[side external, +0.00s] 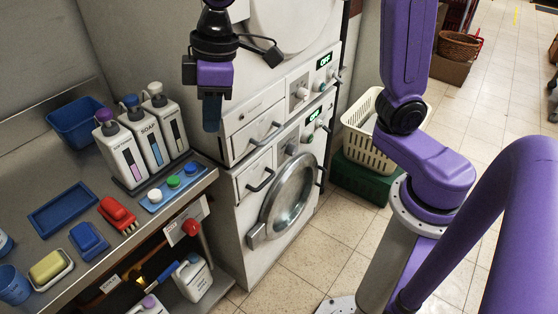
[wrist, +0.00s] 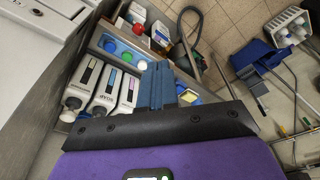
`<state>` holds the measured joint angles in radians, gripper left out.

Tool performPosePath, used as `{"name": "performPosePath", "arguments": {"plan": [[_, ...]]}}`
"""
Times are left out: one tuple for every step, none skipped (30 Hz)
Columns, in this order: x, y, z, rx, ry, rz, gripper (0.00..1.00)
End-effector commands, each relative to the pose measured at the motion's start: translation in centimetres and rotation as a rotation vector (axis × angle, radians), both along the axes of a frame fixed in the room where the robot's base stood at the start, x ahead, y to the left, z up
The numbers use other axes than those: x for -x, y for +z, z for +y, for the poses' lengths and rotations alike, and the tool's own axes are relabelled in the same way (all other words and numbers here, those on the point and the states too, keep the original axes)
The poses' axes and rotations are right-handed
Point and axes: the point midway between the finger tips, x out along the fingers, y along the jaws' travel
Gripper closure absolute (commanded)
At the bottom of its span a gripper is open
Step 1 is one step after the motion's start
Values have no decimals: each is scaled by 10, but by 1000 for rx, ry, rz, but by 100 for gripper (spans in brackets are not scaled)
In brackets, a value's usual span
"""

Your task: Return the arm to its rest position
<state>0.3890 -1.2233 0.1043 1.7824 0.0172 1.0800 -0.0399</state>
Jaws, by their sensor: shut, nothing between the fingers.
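My gripper (side external: 212,122) hangs high in the side external view, pointing down, in front of the white stacked machines. Its blue fingers are together with nothing between them. In the wrist view the shut fingers (wrist: 157,84) stick out past a dark plate, over the counter with bottles and colored buttons. The gripper is clear of the counter items and apart from the machine fronts as far as I can see. My purple arm fills the right of the side external view.
A counter (side external: 118,254) at left holds several bottles (side external: 120,152), a blue tray (side external: 62,207), a red brush (side external: 117,214), and a button panel (side external: 173,184). White machines (side external: 251,178) stand behind. A cream basket (side external: 363,137) sits on a green crate (side external: 362,184). Floor is open at right.

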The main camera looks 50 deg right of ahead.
Motion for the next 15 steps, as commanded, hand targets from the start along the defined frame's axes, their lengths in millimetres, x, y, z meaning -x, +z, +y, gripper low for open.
{"name": "performPosePath", "arguments": {"plan": [[19, -5, -13, 10, 19, 8, 100], [30, -9, -20, 15, 32, 12, 100], [44, -14, -30, 25, 46, 18, 100], [54, -17, -37, 30, 58, 23, 100], [64, -21, -44, 36, 70, 26, 100], [78, -26, -55, 44, 85, 31, 100], [88, -30, -63, 50, 97, 35, 100], [98, -34, -71, 56, 108, 39, 100], [112, -40, -82, 65, 124, 44, 100], [121, -44, -90, 72, 135, 48, 100], [131, -48, -98, 77, 146, 50, 100], [142, -54, -109, 84, 161, 54, 100], [151, -58, -116, 91, 171, 57, 100], [158, -61, -123, 96, 181, 60, 100], [167, -66, -132, 103, 191, 63, 100]]}}
